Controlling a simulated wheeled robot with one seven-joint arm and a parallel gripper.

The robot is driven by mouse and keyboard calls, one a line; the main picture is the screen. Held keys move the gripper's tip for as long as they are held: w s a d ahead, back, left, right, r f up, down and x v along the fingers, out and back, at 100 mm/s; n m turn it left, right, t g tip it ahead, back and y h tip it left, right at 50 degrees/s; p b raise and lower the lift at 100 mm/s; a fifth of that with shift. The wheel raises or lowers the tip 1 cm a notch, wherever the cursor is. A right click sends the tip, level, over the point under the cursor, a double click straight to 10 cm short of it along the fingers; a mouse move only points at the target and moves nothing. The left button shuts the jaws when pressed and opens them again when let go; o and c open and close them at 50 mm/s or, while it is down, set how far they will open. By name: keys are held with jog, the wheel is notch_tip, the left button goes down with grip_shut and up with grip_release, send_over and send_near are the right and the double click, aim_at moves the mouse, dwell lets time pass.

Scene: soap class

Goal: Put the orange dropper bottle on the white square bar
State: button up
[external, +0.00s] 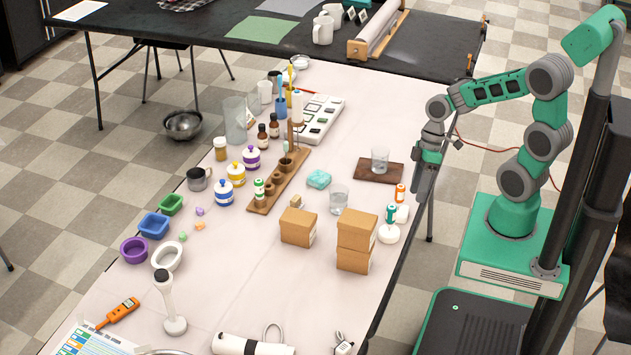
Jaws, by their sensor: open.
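The orange dropper bottle (400,193) stands upright near the right edge of the pale table, with a white band around it. The white square bar (402,214) lies just in front of it, partly hidden behind a green dropper bottle (391,212). I cannot tell whether the orange bottle touches the bar. My gripper (422,196) hangs at the table's right edge, to the right of the orange bottle and apart from it. It is open, with nothing seen between its fingers, which are seen nearly edge-on.
The green bottle stands at a white round bar (389,235). Cardboard boxes (356,244), a glass (339,199) and a turquoise bar (319,179) are to the left. A brown board (365,171) bearing a glass (380,160) lies behind. The table's front middle is largely clear.

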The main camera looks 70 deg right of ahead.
notch_tip(320, 180, up, 7)
jog(key=a+m+t+h, duration=0.1)
jog(key=m+t+h, duration=0.1)
jog(key=m, duration=0.3)
jog(key=shift+s+a+h, duration=0.2)
jog(key=shift+s+h, duration=0.2)
jog(key=shift+h, duration=0.5)
